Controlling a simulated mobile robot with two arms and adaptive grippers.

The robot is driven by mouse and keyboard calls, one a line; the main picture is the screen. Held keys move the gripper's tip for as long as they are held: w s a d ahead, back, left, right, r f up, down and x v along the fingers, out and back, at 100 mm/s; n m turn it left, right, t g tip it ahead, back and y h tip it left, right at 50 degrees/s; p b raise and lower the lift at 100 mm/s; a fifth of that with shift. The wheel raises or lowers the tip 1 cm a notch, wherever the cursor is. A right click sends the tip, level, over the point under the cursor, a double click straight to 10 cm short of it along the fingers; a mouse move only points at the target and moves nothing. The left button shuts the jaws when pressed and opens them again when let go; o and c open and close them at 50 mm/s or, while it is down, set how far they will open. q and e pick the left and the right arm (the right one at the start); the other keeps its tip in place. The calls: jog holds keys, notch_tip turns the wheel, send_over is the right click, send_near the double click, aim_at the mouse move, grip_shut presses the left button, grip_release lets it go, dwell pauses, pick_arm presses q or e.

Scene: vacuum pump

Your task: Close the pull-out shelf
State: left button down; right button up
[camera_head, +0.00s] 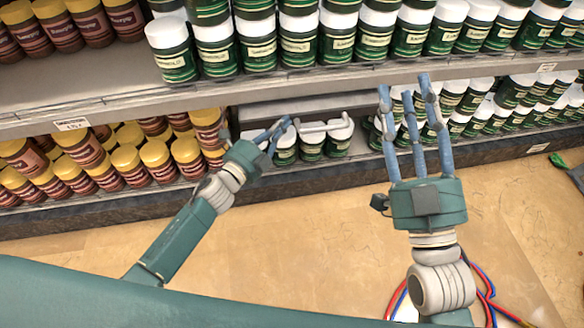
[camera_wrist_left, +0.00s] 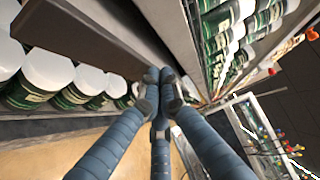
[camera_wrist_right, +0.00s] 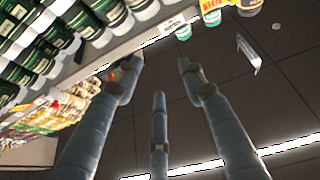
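A flat grey-brown panel (camera_head: 300,108), which looks like the pull-out shelf, sits in a gap of the lower rack below the main shelf edge. It also shows as a brown board in the left wrist view (camera_wrist_left: 85,40). I cannot tell how far it stands out. White-lidded green jars (camera_head: 310,147) stand just below it. My left gripper (camera_head: 277,130) is in front of these jars, near the panel's lower left; its fingertips meet in the left wrist view (camera_wrist_left: 158,75), with nothing seen between them. My right gripper (camera_head: 408,98) is open and empty, fingers pointing up before the rack.
Brown jars with yellow lids (camera_head: 120,160) fill the lower left. The tan floor (camera_head: 320,225) in front is mostly clear; red and blue hoses (camera_head: 485,300) lie at lower right.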

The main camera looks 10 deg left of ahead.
aim_at(278, 115)
pick_arm(q)
jog(key=w, duration=0.2)
jog(key=w+a, duration=0.1)
jog(key=w, duration=0.1)
jog(key=shift+a+b, duration=0.15)
jog(key=shift+b, duration=0.2)
jog(key=shift+w+a, duration=0.2)
jog(key=shift+w, duration=0.2)
pick_arm(e)
jog(key=s+r+t+y, duration=0.1)
jog(key=s+r+t, duration=0.2)
jog(key=r, duration=0.2)
jog(key=shift+s+d, duration=0.15)
jog(key=shift+s, duration=0.2)
